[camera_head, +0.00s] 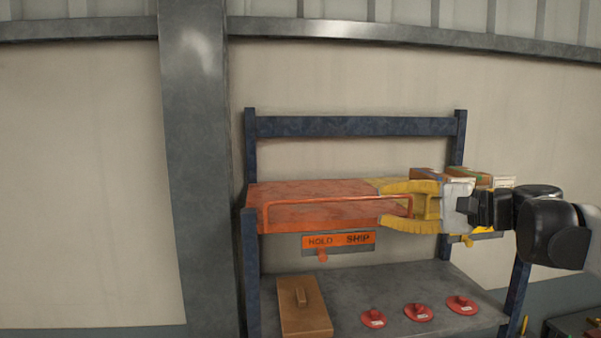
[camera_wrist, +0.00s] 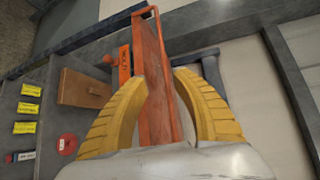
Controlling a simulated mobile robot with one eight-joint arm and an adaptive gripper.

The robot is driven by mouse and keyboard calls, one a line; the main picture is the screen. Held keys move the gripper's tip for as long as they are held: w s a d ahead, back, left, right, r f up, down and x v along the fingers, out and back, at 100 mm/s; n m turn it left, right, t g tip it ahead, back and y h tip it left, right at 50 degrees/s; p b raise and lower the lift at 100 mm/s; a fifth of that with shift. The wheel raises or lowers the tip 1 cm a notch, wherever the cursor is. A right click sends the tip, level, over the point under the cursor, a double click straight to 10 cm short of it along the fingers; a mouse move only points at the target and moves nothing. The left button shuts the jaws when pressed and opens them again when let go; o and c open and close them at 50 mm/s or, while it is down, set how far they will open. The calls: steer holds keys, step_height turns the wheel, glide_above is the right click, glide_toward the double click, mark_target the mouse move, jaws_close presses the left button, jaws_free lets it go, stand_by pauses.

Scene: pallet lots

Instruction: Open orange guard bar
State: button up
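The orange guard bar (camera_head: 330,200) is a thin rail across the front of an orange shelf or tray (camera_head: 330,187) on a blue rack. My gripper (camera_head: 388,206) is at the right end of the bar, its yellow fingers spread above and below it. In the wrist view, the orange bar and tray (camera_wrist: 158,85) run between the two fingers, with a bent bar end at the top. The fingers look open; whether either one touches the bar, I cannot tell. My gripper hides part of the shelf's right end.
A HOLD/SHIP sign (camera_head: 339,240) with an orange knob (camera_head: 322,255) hangs below the bar. A brown lidded box (camera_head: 305,315) and several red discs (camera_head: 418,313) lie on the grey lower shelf (camera_head: 370,285). Small boxes (camera_head: 428,174) stand behind my gripper. A grey column (camera_head: 195,160) rises at left.

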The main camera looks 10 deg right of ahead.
mark_target(345, 199)
steer(key=x, duration=0.3)
steer(key=p+x, duration=0.1)
steer(key=x, duration=0.3)
steer(key=r+p+x, duration=0.1)
steer(key=x, duration=0.2)
steer(key=shift+w+a+f, duration=0.1)
steer(key=shift+w+a, duration=0.05)
steer(key=shift+w, duration=0.25)
jaws_close()
